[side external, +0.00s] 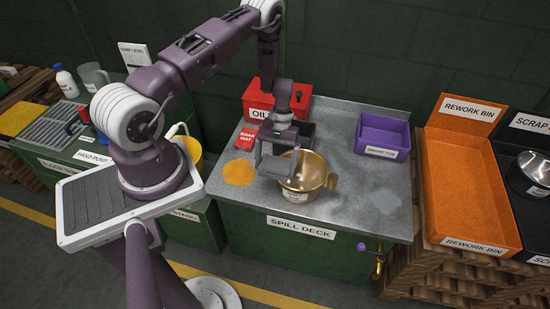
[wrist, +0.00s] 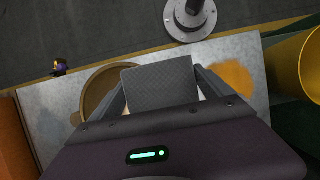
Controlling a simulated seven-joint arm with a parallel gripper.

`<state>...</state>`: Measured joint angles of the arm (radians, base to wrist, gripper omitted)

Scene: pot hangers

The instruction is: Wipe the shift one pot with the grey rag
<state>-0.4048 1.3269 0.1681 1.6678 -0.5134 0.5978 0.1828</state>
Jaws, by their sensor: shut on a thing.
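My gripper (side external: 277,152) is shut on a flat grey piece, which looks like the grey rag (side external: 278,168). The rag also shows as a grey square between the fingers in the wrist view (wrist: 158,84). A brass-coloured pot (side external: 317,174) stands upright on the spill deck; its front label is too small to read. The rag is at the pot's left side and overlaps its rim in the picture; I cannot tell whether they touch. In the wrist view the pot (wrist: 93,92) is partly hidden behind the rag and my gripper.
On the deck (side external: 345,200) are an orange-yellow spill (side external: 239,172), a pale wet patch (side external: 385,202), a purple tub (side external: 382,136), a red soak mat box (side external: 246,138) and a red oil box (side external: 259,100). The orange rework bin (side external: 470,190) is right; a silver pot (side external: 533,172) sits in the scrap bin.

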